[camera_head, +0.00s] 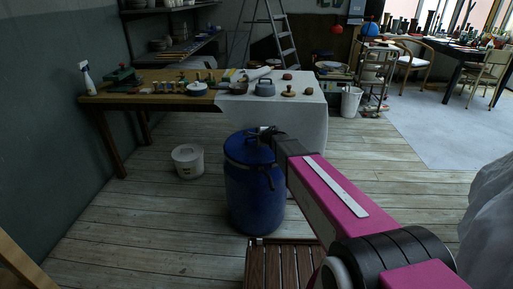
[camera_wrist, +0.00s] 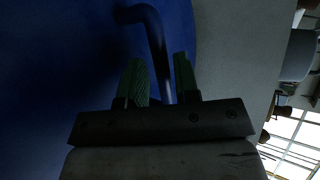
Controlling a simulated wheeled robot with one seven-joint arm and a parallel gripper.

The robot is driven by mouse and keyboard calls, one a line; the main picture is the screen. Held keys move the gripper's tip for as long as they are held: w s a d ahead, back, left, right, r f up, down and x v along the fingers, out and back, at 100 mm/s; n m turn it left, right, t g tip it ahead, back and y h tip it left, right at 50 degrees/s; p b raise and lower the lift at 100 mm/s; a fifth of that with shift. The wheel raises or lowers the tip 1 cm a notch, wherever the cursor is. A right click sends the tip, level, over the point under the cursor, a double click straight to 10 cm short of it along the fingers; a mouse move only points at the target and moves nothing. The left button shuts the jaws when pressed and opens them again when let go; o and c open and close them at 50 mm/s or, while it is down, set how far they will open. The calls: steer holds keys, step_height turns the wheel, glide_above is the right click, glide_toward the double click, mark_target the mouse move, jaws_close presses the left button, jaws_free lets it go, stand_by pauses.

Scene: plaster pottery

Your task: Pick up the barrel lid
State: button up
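The blue barrel (camera_head: 255,200) stands upright on the floor in the middle of the head view. Its blue barrel lid (camera_head: 240,150) sits on top, with a dark band around the rim. My gripper (camera_head: 264,134) is at the top of the lid, partly hidden by my arm. In the wrist view, the blue lid (camera_wrist: 60,60) fills the left side. A bent blue handle (camera_wrist: 155,40) runs between the two green fingers of my gripper (camera_wrist: 158,62). The fingers are apart, with narrow gaps beside the handle; contact is not clear.
A slatted wooden stool (camera_head: 280,265) stands close in front of the barrel. A white bucket (camera_head: 188,160) is to its left. Behind is a work table (camera_head: 150,95) with a white cloth (camera_head: 300,110) and pottery.

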steer(key=x, duration=0.2)
steer(key=shift+w+a+f, duration=0.15)
steer(key=shift+w+f, duration=0.05)
steer(key=shift+w, duration=0.1)
jaws_close()
steer(key=shift+s, duration=0.1)
stand_by(1.1)
